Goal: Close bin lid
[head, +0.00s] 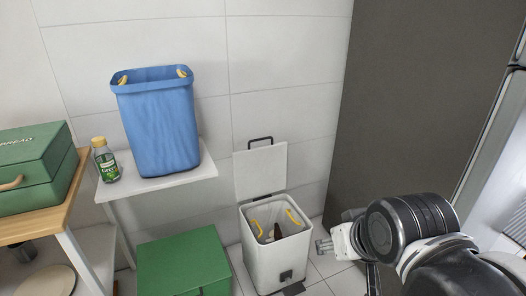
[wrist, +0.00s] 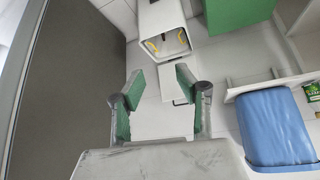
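The white bin (head: 276,258) stands on the floor against the tiled wall. Its white lid (head: 260,172) stands up at the back, with a dark wire handle on its top edge. Yellow handles and something dark show inside the open bin. My gripper (head: 324,245) is low, just right of the bin in the head view. In the wrist view, my gripper (wrist: 157,82) shows two green-padded fingers spread apart with nothing between them. The bin (wrist: 163,35) lies beyond the fingertips there, and the lid (wrist: 172,88) is partly hidden behind the fingers.
A green box (head: 185,264) sits left of the bin. A blue bin (head: 158,122) and a green-labelled jar (head: 105,160) stand on a white shelf (head: 203,174). A dark grey panel (head: 420,100) rises at the right. A green bread box (head: 36,165) is at far left.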

